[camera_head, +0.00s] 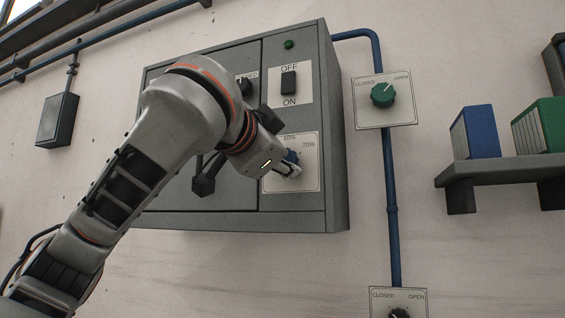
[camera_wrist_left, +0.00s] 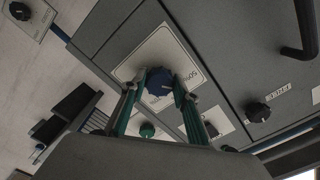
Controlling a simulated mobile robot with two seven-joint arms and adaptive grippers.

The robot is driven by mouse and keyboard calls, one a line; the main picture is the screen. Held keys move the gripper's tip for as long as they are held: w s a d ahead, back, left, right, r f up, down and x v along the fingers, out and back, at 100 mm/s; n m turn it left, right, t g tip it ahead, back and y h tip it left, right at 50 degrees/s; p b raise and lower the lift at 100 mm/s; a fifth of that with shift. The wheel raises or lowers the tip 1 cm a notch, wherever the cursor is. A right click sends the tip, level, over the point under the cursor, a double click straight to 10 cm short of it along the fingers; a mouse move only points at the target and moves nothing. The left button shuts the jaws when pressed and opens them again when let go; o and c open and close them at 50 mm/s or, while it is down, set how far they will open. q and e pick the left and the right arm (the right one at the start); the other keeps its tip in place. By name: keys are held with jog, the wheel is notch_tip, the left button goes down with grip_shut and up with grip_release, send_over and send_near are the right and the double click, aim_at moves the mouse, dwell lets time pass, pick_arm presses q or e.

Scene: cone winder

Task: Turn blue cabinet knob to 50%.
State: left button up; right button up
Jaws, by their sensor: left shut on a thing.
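The blue cabinet knob (camera_wrist_left: 158,82) sits on a white dial plate with percent marks on the grey cabinet. In the head view the knob (camera_head: 292,157) is mostly hidden by my left gripper (camera_head: 288,170), and the dial plate (camera_head: 309,180) shows 60% and 70% marks. In the left wrist view my left gripper (camera_wrist_left: 158,85) has its two fingers on either side of the knob, shut on it. The knob's pointer and its exact setting cannot be told. My right gripper is not in view.
The grey cabinet (camera_head: 338,190) also carries an ON/OFF switch (camera_head: 288,82), a green lamp (camera_head: 289,44) and a black knob (camera_head: 245,86). A green knob (camera_head: 383,95) is on a plate to the right. A shelf (camera_head: 500,168) with binders is at far right.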

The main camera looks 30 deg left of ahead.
pick_arm(q)
jog(key=shift+f+n, duration=0.1)
jog(key=shift+n, duration=1.2)
jog(key=o, duration=1.1)
jog(key=v, duration=1.2)
